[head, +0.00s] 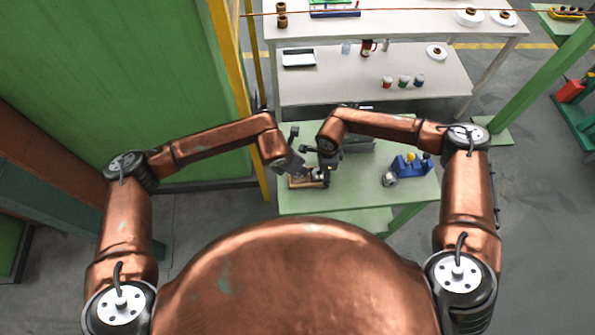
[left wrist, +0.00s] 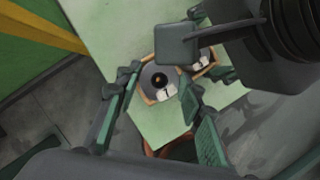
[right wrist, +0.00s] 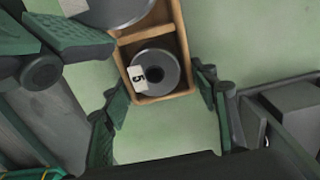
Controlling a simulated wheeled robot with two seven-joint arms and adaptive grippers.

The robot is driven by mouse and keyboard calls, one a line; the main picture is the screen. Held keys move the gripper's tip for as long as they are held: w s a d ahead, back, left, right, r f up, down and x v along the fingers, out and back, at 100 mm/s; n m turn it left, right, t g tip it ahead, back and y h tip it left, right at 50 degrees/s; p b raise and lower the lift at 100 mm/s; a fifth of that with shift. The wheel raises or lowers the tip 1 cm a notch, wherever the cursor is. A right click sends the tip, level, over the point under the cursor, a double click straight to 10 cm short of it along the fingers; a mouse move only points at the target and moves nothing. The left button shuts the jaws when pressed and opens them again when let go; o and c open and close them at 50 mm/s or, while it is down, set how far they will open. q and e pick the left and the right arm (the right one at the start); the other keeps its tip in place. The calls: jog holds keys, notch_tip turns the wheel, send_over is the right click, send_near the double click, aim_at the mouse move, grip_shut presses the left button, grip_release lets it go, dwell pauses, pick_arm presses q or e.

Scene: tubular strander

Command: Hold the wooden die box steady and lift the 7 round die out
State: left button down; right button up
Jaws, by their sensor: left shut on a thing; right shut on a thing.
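The wooden die box (head: 299,184) lies on the light green table, with round grey dies in its compartments. In the left wrist view, a die with a hole and a white label that seems to read 7 (left wrist: 154,76) sits in one compartment. In the right wrist view, a die labelled 5 (right wrist: 158,70) sits in the end compartment, beside a larger die (right wrist: 112,10) partly cut off. My left gripper (left wrist: 160,78) is shut on the box, its fingers astride the 7 compartment. My right gripper (right wrist: 158,84) is shut on the box's other end, astride the 5 compartment. Exact finger contacts are unclear.
On the green table (head: 345,205), a blue holder (head: 410,167) and a grey round part (head: 390,180) stand to the right. A grey bin (head: 360,145) is behind my right gripper. White shelves (head: 345,80) stand beyond. The table's front right is clear.

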pick_arm(q)
jog(key=shift+d+r, duration=0.15)
jog(key=shift+r, duration=1.9)
pick_arm(e)
jog(key=o, duration=1.3)
notch_tip(320, 180, up, 12)
jog(key=shift+w+f, duration=0.1)
